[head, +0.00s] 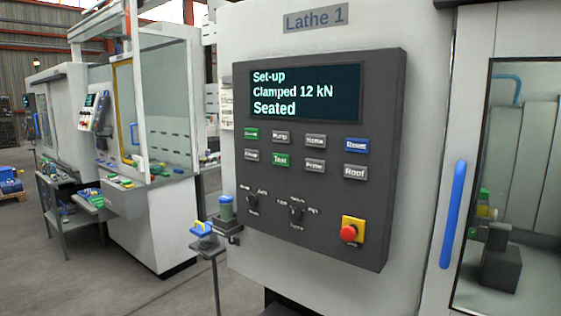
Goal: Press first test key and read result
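The dark control panel (320,196) of the machine labelled "Lathe 1" faces me. Its screen (305,93) reads "Set-up", "Clamped 12 kN", "Seated". Two rows of keys sit below the screen. The green key marked "Test" (281,159) is second from the left in the lower row. A second green key (251,134) is at the upper left; its label is too small to read surely. A blue "Reset" key (356,145) is at the upper right. Neither gripper is in view, and nothing covers the keys.
A red stop button (348,233) on a yellow plate and two rotary switches are low on the panel. A blue door handle (453,214) stands to its right. A small stand (208,248) with blue-and-yellow parts is at the lower left. Other machines and open floor lie left.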

